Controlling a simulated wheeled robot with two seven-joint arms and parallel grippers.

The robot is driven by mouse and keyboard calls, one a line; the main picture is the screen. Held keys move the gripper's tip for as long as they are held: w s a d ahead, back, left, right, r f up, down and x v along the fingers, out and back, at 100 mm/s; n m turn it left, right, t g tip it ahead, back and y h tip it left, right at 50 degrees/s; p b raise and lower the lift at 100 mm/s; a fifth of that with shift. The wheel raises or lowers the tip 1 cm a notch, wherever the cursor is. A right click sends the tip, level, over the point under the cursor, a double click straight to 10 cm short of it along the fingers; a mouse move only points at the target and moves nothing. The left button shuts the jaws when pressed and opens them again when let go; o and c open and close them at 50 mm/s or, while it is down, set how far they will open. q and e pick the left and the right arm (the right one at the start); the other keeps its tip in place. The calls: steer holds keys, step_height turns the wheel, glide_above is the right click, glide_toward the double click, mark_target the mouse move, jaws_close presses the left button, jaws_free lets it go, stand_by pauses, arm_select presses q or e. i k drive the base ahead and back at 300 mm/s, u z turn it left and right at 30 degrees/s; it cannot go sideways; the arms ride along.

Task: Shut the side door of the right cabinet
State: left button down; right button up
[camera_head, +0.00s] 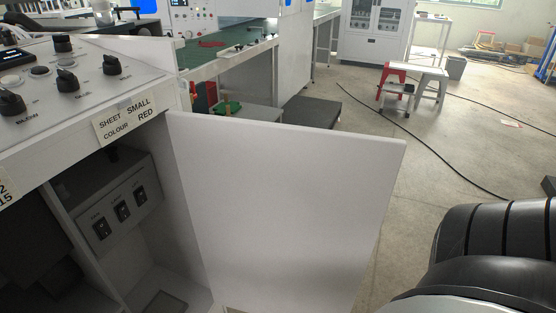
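The cabinet (130,80) stands at the left, with dark knobs on its sloped top and a label reading "SHEET SMALL COLOUR RED". Its white side door (290,205) stands wide open, swung out to the right from the hinge edge beside the label. The open interior shows a grey switch box (112,205) with several dark switches. A dark and grey part of my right arm fills the lower right corner, to the right of the door and apart from it in the picture. Neither gripper shows.
Behind the door are a low dark platform (312,112) and a green-topped workbench (225,57). A red stool (391,85) and a white stool (432,88) stand farther back. Dark cables (430,150) cross the floor. The floor right of the door is mostly clear.

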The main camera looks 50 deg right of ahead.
mark_target(285, 218)
steer(key=k, duration=1.45)
steer(key=z, duration=2)
steer(key=i, duration=3.3)
steer(key=u, duration=3.7)
steer(key=k, duration=0.9)
steer(key=u, duration=0.2)
steer(key=i, duration=0.9)
